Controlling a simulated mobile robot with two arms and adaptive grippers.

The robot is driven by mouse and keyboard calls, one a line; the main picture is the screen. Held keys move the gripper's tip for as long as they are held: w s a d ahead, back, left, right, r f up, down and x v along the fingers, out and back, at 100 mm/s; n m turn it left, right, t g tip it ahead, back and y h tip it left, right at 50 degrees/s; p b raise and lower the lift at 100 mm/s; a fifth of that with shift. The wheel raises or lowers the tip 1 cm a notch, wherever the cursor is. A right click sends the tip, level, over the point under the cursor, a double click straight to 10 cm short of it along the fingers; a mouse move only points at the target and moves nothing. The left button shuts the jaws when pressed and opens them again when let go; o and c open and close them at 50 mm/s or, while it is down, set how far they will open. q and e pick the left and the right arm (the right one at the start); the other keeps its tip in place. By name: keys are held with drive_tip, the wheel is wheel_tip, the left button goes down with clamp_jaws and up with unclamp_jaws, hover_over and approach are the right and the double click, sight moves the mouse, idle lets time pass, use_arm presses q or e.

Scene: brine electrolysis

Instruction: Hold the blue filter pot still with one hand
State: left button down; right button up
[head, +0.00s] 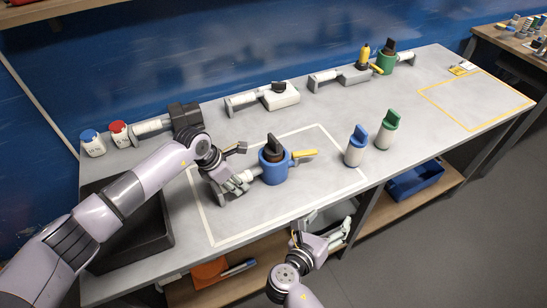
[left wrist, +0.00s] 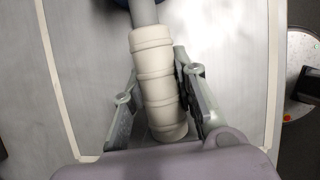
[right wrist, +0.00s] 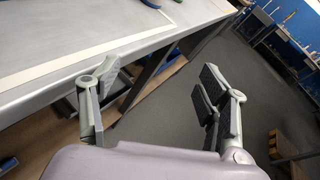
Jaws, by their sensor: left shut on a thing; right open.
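The blue filter pot (head: 272,175) stands upright inside the white outline on the grey bench, with a dark piece in its top and a yellow handle (head: 303,154) pointing right. My left gripper (head: 236,182) is at its left side. In the left wrist view its fingers are shut around the pot's pale ribbed grip (left wrist: 152,70); a sliver of the blue pot (left wrist: 121,3) shows at the top edge. My right gripper (head: 322,238) is open and empty, off the bench's front edge; the right wrist view shows its spread fingers (right wrist: 162,85) over the floor.
A blue-topped bottle (head: 356,147) and a green-topped one (head: 387,130) stand right of the pot. A green pot (head: 385,63) and grey-white fixtures (head: 262,99) line the back. A black tray (head: 150,232) lies left. The yellow-outlined area (head: 465,110) is mostly clear.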

wheel_tip(320, 180, up, 3)
drive_tip(key=w+a+t, duration=0.1)
drive_tip(key=w, duration=0.1)
drive_tip(key=n+t+y, duration=0.6)
drive_tip(key=y, duration=0.5)
approach(274, 152)
drive_tip(key=w, duration=1.1)
drive_tip(key=shift+a, duration=0.35)
drive_tip(key=shift+c, duration=0.5)
drive_tip(key=c, duration=1.4)
drive_tip(key=shift+r, duration=0.25)
drive_tip(key=shift+r, duration=4.35)
